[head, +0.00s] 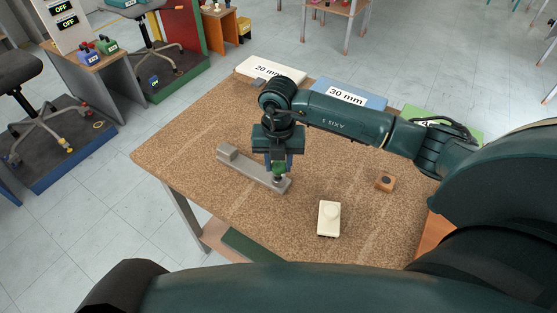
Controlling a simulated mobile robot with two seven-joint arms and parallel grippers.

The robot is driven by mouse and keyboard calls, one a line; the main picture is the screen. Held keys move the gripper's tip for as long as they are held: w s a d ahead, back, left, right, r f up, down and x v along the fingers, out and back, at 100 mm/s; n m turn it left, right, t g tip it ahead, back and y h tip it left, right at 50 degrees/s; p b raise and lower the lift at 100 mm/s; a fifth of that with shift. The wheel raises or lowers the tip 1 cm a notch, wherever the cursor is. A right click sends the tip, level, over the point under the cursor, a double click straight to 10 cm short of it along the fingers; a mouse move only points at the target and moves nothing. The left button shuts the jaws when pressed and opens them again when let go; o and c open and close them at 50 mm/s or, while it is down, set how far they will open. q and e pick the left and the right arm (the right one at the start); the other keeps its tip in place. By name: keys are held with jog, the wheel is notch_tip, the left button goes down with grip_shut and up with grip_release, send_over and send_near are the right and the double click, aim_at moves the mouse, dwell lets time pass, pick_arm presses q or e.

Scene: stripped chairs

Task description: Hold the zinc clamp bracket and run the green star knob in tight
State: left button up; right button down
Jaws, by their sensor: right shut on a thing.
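The zinc clamp bracket (247,168) is a grey bar lying on the cork-brown table, with a raised block at its far left end. The green star knob (279,168) is at the bracket's near right end. My right gripper (279,165) points down over that end and is shut on the knob; its fingers partly hide the knob. How deep the knob sits cannot be seen. My left gripper is not in view, and nothing visible holds the bracket.
A white "20 mm" box (268,69), a blue "30 mm" box (348,95) and a green one (466,119) line the back.

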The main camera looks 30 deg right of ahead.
jog(key=shift+f+b, duration=0.55)
jog(key=shift+f, duration=0.3)
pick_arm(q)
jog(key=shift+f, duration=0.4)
pick_arm(e)
jog(key=c, duration=0.9)
grip_release()
jog(key=shift+c, duration=0.2)
jog(key=shift+w+r, duration=0.1)
jog(key=shift+r, duration=0.6)
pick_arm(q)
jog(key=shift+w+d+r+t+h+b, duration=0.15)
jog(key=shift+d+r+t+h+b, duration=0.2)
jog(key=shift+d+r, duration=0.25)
pick_arm(e)
notch_tip(320, 180, up, 12)
